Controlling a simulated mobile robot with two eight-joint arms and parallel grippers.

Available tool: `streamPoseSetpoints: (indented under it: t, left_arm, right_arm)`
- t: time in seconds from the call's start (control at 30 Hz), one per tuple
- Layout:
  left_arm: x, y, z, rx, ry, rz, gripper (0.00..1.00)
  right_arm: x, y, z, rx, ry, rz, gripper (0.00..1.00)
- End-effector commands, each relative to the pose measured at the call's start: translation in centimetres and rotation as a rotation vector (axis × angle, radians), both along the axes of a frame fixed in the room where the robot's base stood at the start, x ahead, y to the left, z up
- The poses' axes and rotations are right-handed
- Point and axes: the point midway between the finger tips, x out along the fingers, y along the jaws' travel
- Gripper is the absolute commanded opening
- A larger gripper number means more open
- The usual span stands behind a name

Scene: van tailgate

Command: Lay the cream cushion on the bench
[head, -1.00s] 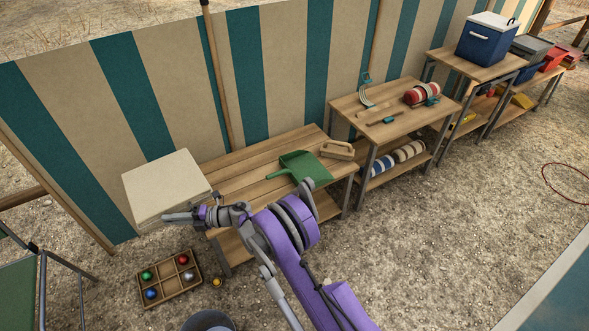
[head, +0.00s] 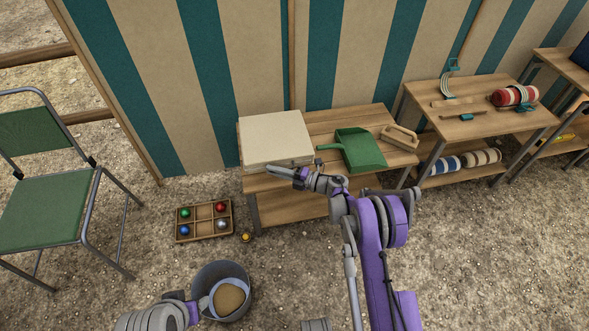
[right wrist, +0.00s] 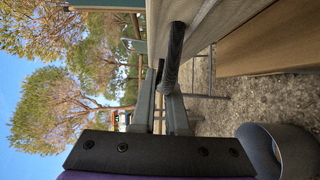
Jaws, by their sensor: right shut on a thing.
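The cream cushion (head: 275,138) is a flat square slab over the left end of the slatted wooden bench (head: 312,118). Its left edge lies about level with the bench's left end. I cannot tell whether it rests on the planks or hangs just above them. My right gripper (head: 284,173) is shut on the cushion's front edge. The right wrist view shows the cushion (right wrist: 186,18) between the fingers (right wrist: 165,85). My left gripper (head: 203,306) is low at the bucket's left rim; its jaws are not clear.
A green dustpan (head: 362,150) and a wooden-backed brush (head: 400,138) lie on the bench, right of the cushion. A green chair (head: 45,210) stands left.

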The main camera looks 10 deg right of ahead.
Motion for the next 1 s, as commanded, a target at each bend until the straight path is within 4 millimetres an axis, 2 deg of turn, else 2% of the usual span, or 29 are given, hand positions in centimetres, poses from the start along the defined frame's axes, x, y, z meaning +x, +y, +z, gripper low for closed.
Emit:
streamPoseSetpoints:
  t: [0.03, 0.2, 0.43, 0.6, 0.97, 1.0]
  left_arm:
    - [0.0, 0.0, -0.4, 0.0, 0.001, 0.0, 0.57]
    - [0.1, 0.0, -1.1, 0.0, 0.004, 0.0, 0.57]
    - [0.2, 0.0, -1.5, 0.0, 0.005, 0.0, 0.57]
    - [0.2, 0.0, -2.1, 0.0, 0.007, 0.0, 0.57]
    - [0.3, 0.0, -2.4, 0.0, 0.008, 0.0, 0.57]
    - [0.3, 0.0, -2.4, 0.0, 0.008, 0.0, 0.57]
  right_arm:
    - [0.0, 0.0, -1.4, 0.0, 0.0, 0.0, 0.0]
    - [0.0, 0.0, -4.3, 0.0, 0.0, -0.001, 0.0]
    - [0.0, 0.0, -6.0, 0.0, 0.0, -0.001, 0.0]
    - [0.0, 0.0, -8.5, 0.0, 0.0, -0.001, 0.0]
    - [0.0, 0.0, -8.9, 0.0, 0.0, -0.001, 0.0]
    - [0.0, 0.0, -9.1, 0.0, 0.001, -0.001, 0.13]
